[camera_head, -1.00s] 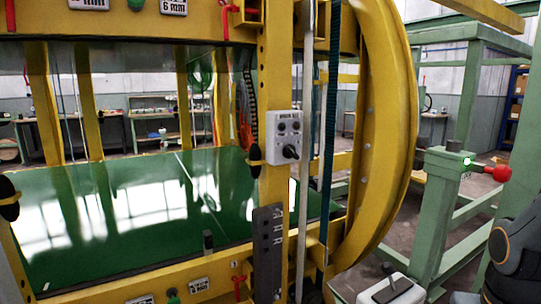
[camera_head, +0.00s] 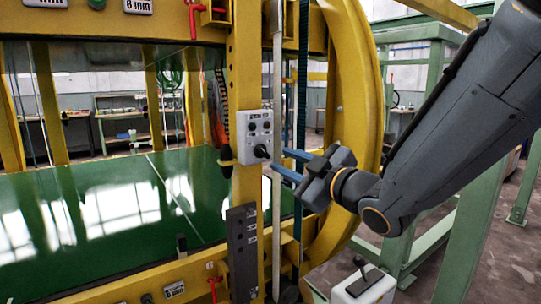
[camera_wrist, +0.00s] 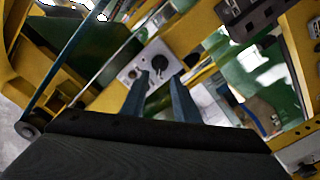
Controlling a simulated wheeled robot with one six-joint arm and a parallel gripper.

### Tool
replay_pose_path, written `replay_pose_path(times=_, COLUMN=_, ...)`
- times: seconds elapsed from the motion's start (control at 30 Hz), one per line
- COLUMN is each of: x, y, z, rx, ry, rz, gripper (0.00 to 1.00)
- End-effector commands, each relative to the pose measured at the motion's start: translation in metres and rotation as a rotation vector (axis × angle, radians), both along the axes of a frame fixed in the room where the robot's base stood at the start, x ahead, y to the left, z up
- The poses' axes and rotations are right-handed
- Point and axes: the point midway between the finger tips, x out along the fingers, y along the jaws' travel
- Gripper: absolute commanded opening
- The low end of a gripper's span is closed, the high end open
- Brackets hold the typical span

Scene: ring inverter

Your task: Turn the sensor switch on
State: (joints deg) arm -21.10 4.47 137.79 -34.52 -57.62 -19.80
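In the wrist view, the knob (camera_wrist: 159,91) shows between and just beyond the fingertips, on the tilted grey box (camera_wrist: 130,74). I cannot tell whether a fingertip touches the knob.
A blue-green strap (camera_head: 302,90) and a pale vertical rod (camera_head: 277,80) run close by my fingers. The yellow ring (camera_head: 355,120) curves behind my gripper. A grey box with a lever (camera_head: 362,284) stands below. A dark plate (camera_head: 242,243) is fixed lower on the upright.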

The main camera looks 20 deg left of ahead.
Motion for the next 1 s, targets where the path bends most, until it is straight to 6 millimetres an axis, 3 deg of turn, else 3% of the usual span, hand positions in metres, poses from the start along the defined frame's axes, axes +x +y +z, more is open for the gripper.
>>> replay_pose_path(times=0.43, x=0.040, y=0.046, z=0.000, rx=-0.001, ry=0.002, rz=-0.001, gripper=0.27)
replay_pose_path(times=0.87, x=0.047, y=0.054, z=-0.001, rx=-0.001, ry=0.002, rz=-0.004, gripper=0.27)
replay_pose_path(times=1.0, x=0.047, y=0.053, z=-0.001, rx=-0.001, ry=0.002, rz=-0.004, gripper=0.04)
